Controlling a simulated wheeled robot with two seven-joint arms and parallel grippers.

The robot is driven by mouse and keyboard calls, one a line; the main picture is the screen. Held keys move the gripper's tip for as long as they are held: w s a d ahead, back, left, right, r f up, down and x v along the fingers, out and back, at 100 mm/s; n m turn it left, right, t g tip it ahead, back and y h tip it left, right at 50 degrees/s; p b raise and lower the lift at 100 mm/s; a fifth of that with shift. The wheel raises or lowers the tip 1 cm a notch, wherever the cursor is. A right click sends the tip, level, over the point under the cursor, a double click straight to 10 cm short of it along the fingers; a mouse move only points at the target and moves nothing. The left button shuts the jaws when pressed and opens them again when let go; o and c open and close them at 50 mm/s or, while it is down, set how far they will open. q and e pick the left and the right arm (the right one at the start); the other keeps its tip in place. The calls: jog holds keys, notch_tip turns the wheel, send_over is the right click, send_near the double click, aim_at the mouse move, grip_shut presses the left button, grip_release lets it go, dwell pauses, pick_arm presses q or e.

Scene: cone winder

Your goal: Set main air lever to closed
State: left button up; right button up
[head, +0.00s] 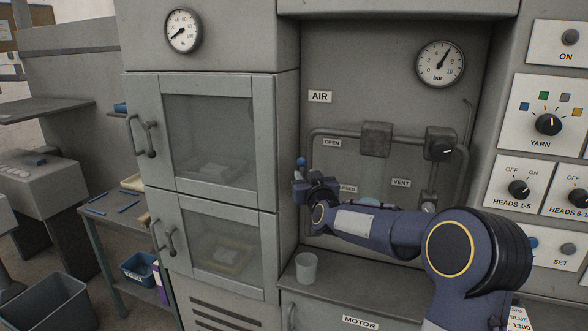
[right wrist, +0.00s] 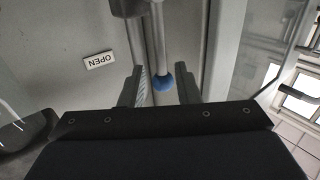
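The air lever ends in a blue ball knob (head: 301,161), near the left end of the pipe under the AIR sign (head: 320,97). The OPEN label (head: 332,143) is to the knob's right and a little higher. A lower label (head: 348,189), probably CLOSED, is partly hidden by my right arm. My right gripper (head: 301,178) is at the knob. In the right wrist view, the open fingers (right wrist: 161,88) stand on either side of the blue knob (right wrist: 163,82), with gaps visible on both sides. My left gripper is out of view.
A pale cup (head: 306,268) stands on the ledge below my right arm. The VENT label (head: 401,183) and a black regulator knob (head: 441,150) are to the right. A cabinet with glass doors (head: 210,140) is left of the recess. A bar gauge (head: 440,64) hangs above.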

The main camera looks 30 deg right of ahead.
aim_at(302, 171)
jog(key=shift+p+x, duration=0.6)
jog(key=shift+x, duration=1.55)
jog(key=shift+a, duration=0.1)
grip_shut()
